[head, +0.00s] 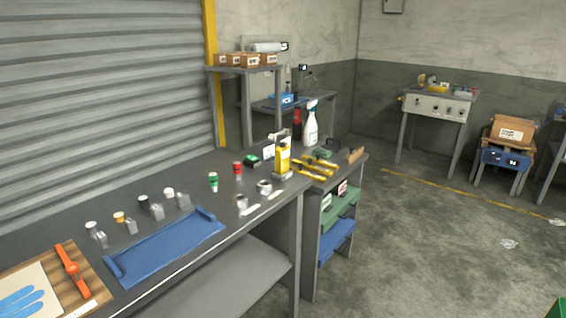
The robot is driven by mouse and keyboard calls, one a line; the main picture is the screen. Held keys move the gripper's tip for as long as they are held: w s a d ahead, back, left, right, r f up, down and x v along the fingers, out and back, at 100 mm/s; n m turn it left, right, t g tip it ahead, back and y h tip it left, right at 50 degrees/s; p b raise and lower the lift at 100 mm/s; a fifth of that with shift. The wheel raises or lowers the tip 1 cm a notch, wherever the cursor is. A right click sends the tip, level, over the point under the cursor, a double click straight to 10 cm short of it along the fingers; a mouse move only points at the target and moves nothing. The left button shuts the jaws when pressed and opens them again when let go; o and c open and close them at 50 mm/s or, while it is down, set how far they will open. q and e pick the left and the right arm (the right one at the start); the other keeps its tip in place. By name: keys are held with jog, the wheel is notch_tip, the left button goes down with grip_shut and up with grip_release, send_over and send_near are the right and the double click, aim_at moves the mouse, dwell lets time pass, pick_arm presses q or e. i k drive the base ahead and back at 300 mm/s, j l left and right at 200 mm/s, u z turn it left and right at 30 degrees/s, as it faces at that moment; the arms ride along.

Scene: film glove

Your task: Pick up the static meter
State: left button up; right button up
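No object in the head view is clearly marked as the static meter. A small dark device with a green top (252,160) lies at the back of the long grey workbench (190,213). A yellow upright item (282,158) stands to its right near the bench's right end, with a white card beside it. Either could be the meter; I cannot tell which. Nothing touches or covers the dark device. Neither of my grippers shows in the head view.
A blue tray (165,245), a wooden board (92,285) with an orange tool and blue glove, and several small canisters occupy the bench.

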aim_at(282, 153)
jog(key=i+l+u, duration=0.75)
jog(key=i+l, duration=0.2)
jog(key=l, duration=0.3)
